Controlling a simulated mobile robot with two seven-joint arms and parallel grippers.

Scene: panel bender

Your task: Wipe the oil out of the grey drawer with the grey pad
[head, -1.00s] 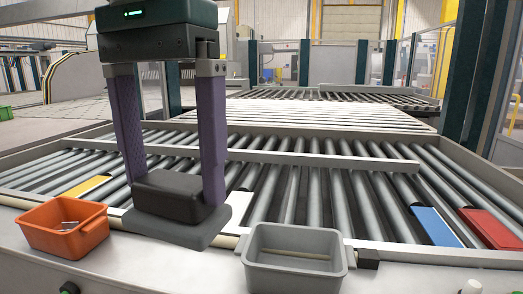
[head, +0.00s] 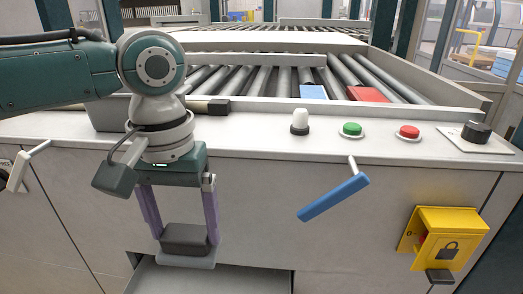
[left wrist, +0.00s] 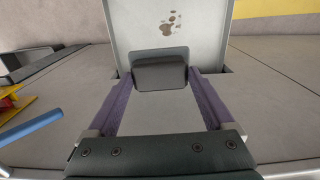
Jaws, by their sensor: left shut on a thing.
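My left gripper (head: 186,238) is shut on the grey pad (head: 187,262), a dark block with a lighter grey base. It holds the pad over the open grey drawer (head: 155,280) at the bottom of the head view. The left wrist view shows the pad (left wrist: 160,75) between the purple fingers, over the near part of the drawer (left wrist: 130,30). Brown oil spots (left wrist: 167,27) lie on the drawer floor, beyond the pad and apart from it in the picture. I cannot tell whether the pad touches the drawer. My right gripper is not in view.
A blue handle (head: 333,197) sticks out from the cabinet front. A yellow lock box (head: 443,236) is at the right. A white knob (head: 300,121), a green button (head: 351,129) and a red button (head: 408,132) stand on the ledge. Rollers lie behind.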

